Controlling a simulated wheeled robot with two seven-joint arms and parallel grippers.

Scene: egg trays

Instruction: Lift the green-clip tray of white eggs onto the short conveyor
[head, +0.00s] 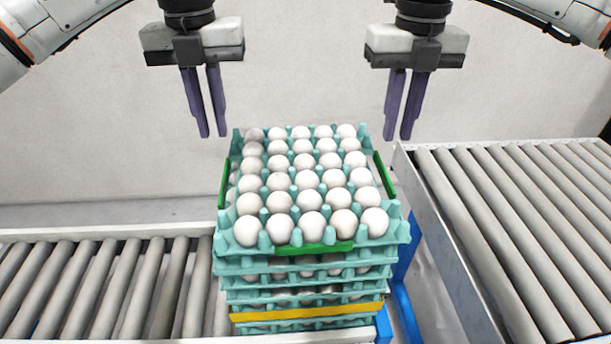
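The top tray (237,168) is teal, full of white eggs (307,179), with green clips on its left (224,184), right (384,177) and front edges (314,248). It sits level on a stack of similar trays. My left gripper (212,137) hangs above and beyond the tray's far left corner, fingers down, with a narrow gap between them. My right gripper (397,139) hangs the same way past the far right corner. Both are open, empty and apart from the tray. I cannot tell which roller conveyor is the short one.
Lower trays (228,281) also hold eggs; one low in the stack has a yellow clip (307,313). An empty roller conveyor (95,285) lies left of the stack. Another empty one (530,220) stands to the right. Blue supports (405,313) show between stack and right conveyor.

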